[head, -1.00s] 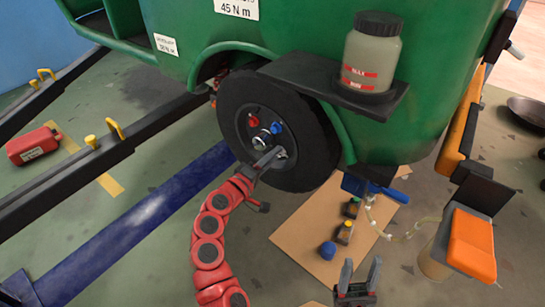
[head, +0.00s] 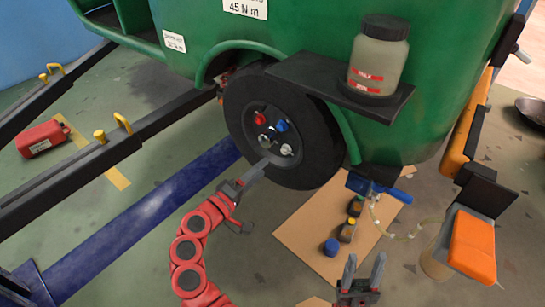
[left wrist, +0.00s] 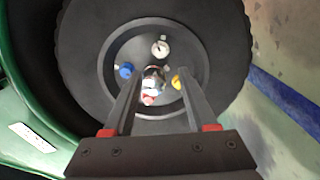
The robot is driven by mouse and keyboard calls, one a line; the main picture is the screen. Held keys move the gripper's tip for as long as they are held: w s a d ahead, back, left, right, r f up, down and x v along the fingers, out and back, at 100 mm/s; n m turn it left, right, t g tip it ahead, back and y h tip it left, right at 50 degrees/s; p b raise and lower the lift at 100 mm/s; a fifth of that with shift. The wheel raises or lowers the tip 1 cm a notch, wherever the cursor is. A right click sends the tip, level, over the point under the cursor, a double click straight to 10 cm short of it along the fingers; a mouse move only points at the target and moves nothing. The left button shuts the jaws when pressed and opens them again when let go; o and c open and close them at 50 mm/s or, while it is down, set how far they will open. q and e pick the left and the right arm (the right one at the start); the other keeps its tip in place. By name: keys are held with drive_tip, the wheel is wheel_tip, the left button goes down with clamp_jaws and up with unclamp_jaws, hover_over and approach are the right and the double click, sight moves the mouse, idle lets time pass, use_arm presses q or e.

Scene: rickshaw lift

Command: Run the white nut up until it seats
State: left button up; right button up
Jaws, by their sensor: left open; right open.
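The white nut (head: 286,149) sits at the lower right of the wheel's hub face, and it shows at the top of the hub in the left wrist view (left wrist: 160,47). The wheel (head: 312,150) hangs under the green rickshaw body. My left gripper (head: 263,163) is open and empty, just in front of the wheel, below and left of the white nut. In the left wrist view its fingertips (left wrist: 160,72) lie below the white nut, apart from it. How far the nut is threaded is too small to tell. My right gripper (head: 365,262) is open and empty at the bottom.
Red (head: 259,118), blue (head: 282,126) and yellow (left wrist: 178,80) nuts surround the hub centre. A shelf (head: 330,85) with a bottle (head: 378,55) juts out above the wheel. A cardboard sheet (head: 310,240) with small bottles lies below. An orange box (head: 473,247) stands right.

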use_arm(q)
drive_tip(key=v, duration=0.8)
drive_tip(key=shift+s+a, duration=0.2)
drive_tip(key=shift+s, duration=0.15)
drive_tip(key=shift+f, duration=0.1)
